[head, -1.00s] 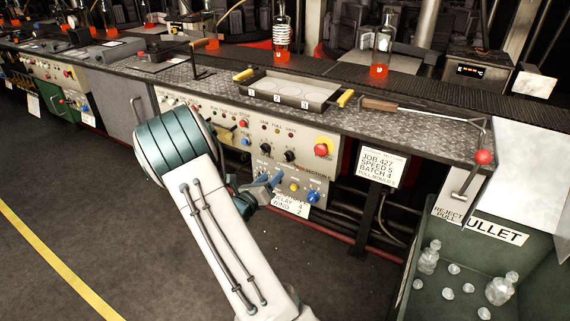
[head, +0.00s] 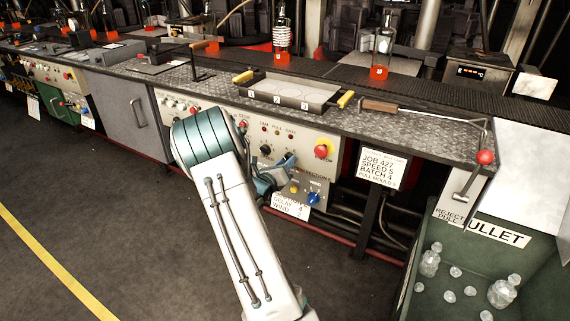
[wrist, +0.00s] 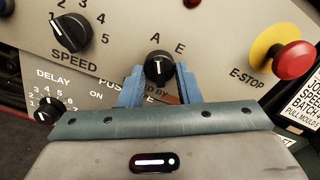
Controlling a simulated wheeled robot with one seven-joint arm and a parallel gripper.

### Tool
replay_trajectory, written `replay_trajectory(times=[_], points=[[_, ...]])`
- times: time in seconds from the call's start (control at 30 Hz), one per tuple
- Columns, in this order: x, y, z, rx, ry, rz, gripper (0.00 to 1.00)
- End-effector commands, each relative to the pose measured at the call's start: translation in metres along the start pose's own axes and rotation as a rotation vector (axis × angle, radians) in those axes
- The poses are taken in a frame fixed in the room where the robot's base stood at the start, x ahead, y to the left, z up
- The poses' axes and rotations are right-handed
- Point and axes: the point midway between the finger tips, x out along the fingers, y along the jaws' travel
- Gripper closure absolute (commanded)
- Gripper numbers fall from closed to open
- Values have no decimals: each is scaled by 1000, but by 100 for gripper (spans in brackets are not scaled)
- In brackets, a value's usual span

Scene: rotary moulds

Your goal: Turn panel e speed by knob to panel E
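In the wrist view the black "speed by" selector knob (wrist: 159,68) sits below the letters A and E. Its white mark points up, nearer A. The blue fingers of my gripper (wrist: 160,88) are apart, one on each side of it; contact cannot be told. The label under the knob is partly hidden by my gripper; "D BY" shows. In the head view the knob (head: 289,158) is partly covered by my gripper (head: 287,168), which is at the grey panel (head: 305,143). The black SPEED knob (wrist: 71,33) is to the left.
A red E-stop on a yellow collar (wrist: 287,58) is to the right of the selector. A DELAY knob (wrist: 48,109) is at lower left. A job card (head: 382,168) hangs right of the panel. A counter edge with a mould tray (head: 290,92) is above.

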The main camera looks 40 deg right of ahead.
Motion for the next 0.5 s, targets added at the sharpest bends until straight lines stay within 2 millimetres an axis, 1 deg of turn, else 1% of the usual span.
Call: replay_trajectory(times=[0.03, 0.07, 0.33, 0.5], points=[[0, 0, 0, 0, 0, 0, 85], [0, 0, 0, 0, 0, 0, 92], [0, 0, 0, 16, 0, -1, 92], [0, 1, -1, 74, 0, -1, 92]])
